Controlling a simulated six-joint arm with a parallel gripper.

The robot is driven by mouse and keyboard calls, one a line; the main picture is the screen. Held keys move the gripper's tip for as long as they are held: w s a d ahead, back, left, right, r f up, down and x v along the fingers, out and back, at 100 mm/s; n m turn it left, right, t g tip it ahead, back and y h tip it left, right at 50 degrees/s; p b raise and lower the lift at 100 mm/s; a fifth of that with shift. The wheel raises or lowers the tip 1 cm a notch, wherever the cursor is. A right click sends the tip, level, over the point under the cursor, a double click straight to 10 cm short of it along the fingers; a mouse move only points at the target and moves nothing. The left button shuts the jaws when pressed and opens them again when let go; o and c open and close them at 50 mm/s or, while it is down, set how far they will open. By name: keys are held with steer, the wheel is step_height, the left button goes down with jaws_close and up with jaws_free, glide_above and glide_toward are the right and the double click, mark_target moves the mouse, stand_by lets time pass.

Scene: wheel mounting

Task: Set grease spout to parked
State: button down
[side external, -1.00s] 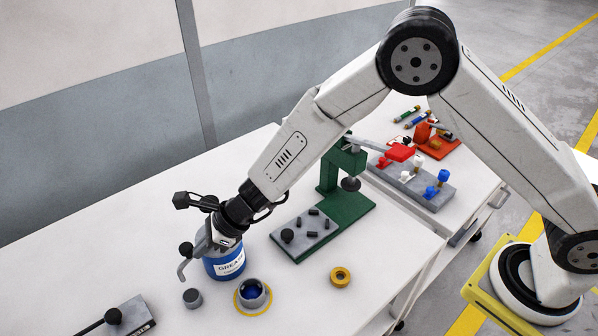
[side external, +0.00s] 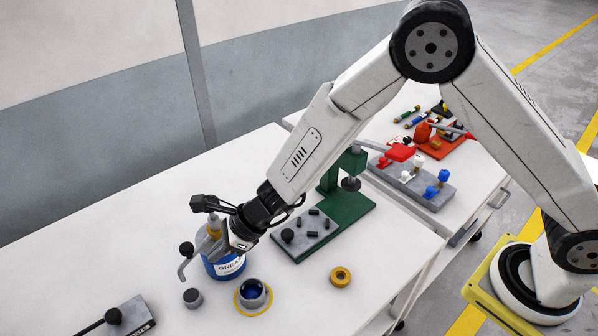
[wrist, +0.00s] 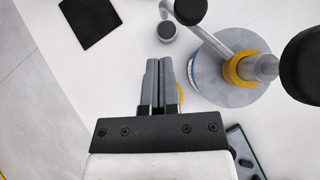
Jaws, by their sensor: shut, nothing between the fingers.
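The grease can (side external: 224,265) is blue with a white label and stands upright on the left bench. Its grey top shows in the wrist view (wrist: 222,88). The grey spout (side external: 183,267) has a black knob (side external: 186,248) and points left and down in the side view. In the wrist view the spout (wrist: 228,40) runs from a yellow collar (wrist: 240,68) toward the upper left. My gripper (wrist: 158,65) is shut and empty, beside the can and apart from the spout in the wrist view. In the side view its fingertips are hard to make out.
A small grey cylinder (side external: 192,298) and a yellow-ringed cup with a blue ball (side external: 253,292) stand in front of the can. A green press (side external: 345,212) is to the right. A large black knob (wrist: 302,65) is close in the wrist view. Bench behind the can is clear.

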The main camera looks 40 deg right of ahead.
steer(key=s+d+r, duration=0.5)
steer(key=s+r, duration=0.1)
steer(key=r, duration=0.1)
stand_by(0.5)
steer(key=shift+s, duration=0.1)
steer(key=s+d+r+n+h, duration=0.1)
steer(key=s+d+n+h, duration=0.3)
steer(key=d+n, duration=0.7)
steer(key=s+d+r+n+g+h, duration=0.1)
steer(key=s+d+n+h, duration=0.3)
steer(key=d+n, duration=0.8)
steer(key=shift+s+d, duration=0.55)
steer(key=shift+d, duration=1.4)
steer(key=shift+r, duration=0.1)
